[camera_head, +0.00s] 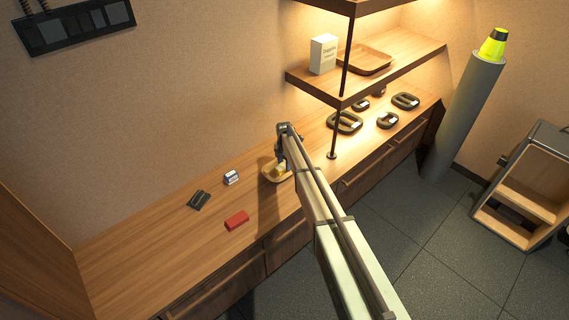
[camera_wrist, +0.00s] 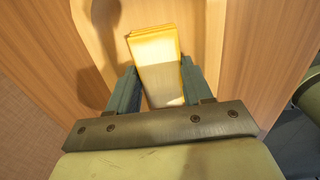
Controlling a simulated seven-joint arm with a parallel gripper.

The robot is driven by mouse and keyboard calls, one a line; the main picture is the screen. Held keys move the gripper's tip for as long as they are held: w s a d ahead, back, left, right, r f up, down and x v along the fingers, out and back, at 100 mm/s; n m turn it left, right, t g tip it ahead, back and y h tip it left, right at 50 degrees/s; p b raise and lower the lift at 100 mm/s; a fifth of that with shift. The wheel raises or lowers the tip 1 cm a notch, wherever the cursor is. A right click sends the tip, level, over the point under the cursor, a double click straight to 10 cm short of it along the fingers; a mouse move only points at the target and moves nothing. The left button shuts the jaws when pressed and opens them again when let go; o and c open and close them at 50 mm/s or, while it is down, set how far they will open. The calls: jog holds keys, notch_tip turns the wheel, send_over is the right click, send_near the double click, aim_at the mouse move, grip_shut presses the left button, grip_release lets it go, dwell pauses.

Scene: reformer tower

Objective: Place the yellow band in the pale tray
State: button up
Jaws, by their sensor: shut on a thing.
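The yellow band (camera_wrist: 154,50) is a flat yellow block with a paler face, held between the two fingers of my gripper (camera_wrist: 158,75) in the wrist view. In the head view, the band (camera_head: 280,169) is a small yellow patch under my gripper (camera_head: 281,160), partly hidden by the arm. I cannot tell whether the band touches the tray floor.
A blue-and-white box (camera_head: 231,177), a dark item (camera_head: 199,201) and a red block (camera_head: 237,220) lie left of the tray on the counter (camera_head: 150,235). A shelf post (camera_head: 341,110) stands to the right, with several dark weight-like items beyond. The counter's far left is clear.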

aim_at(284, 165)
jog(key=o, duration=0.8)
jog(key=shift+c, duration=0.2)
jog(key=shift+r, duration=0.1)
notch_tip(284, 165, up, 12)
